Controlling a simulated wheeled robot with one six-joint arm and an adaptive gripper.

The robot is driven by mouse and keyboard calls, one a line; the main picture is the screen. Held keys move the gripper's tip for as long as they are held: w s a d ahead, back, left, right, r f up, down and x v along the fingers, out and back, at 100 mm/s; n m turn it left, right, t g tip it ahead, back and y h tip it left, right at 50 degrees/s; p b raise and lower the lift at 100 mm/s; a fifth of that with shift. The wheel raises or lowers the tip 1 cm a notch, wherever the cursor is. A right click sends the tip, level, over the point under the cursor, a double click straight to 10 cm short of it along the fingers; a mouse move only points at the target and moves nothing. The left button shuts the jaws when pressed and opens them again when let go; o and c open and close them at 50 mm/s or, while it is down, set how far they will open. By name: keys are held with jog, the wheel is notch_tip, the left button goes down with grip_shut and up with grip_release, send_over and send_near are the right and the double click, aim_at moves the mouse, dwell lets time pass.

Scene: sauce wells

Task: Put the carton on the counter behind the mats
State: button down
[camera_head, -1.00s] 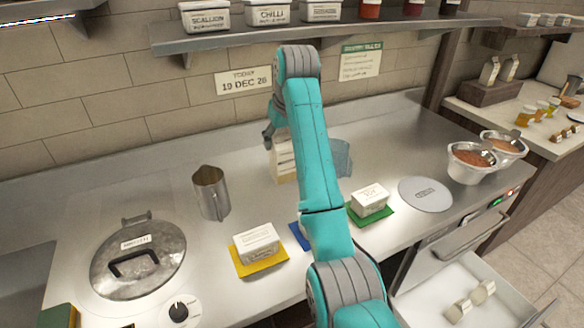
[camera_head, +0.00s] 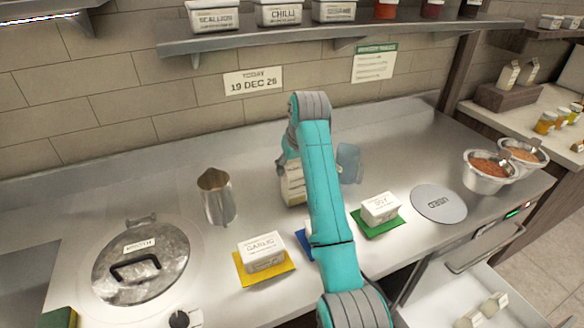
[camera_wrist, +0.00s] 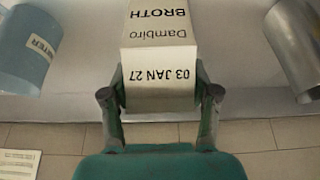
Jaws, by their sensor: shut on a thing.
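The carton (camera_head: 292,187), pale with a "Dambiro BROTH 03 JAN 27" label, is behind the mats in the head view, partly covered by my arm. In the wrist view the carton (camera_wrist: 160,55) sits between both fingers of my gripper (camera_wrist: 159,82), which is shut on it. I cannot tell whether its base touches the counter (camera_head: 140,190). The yellow mat (camera_head: 270,277) and the green mat (camera_head: 380,229) each carry a white tub. The blue mat (camera_head: 301,237) is mostly hidden by my arm.
A metal pitcher (camera_head: 216,198) stands left of the carton, and a blue container (camera_head: 349,163) stands to its right. A lidded pot (camera_head: 140,262) is at the left. A shelf (camera_head: 300,36) with tubs hangs above. A drawer (camera_head: 450,300) is open at the front right.

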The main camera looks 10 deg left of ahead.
jog(key=shift+f, duration=0.25)
jog(key=shift+f, duration=0.15)
jog(key=shift+c, duration=1.4)
grip_release()
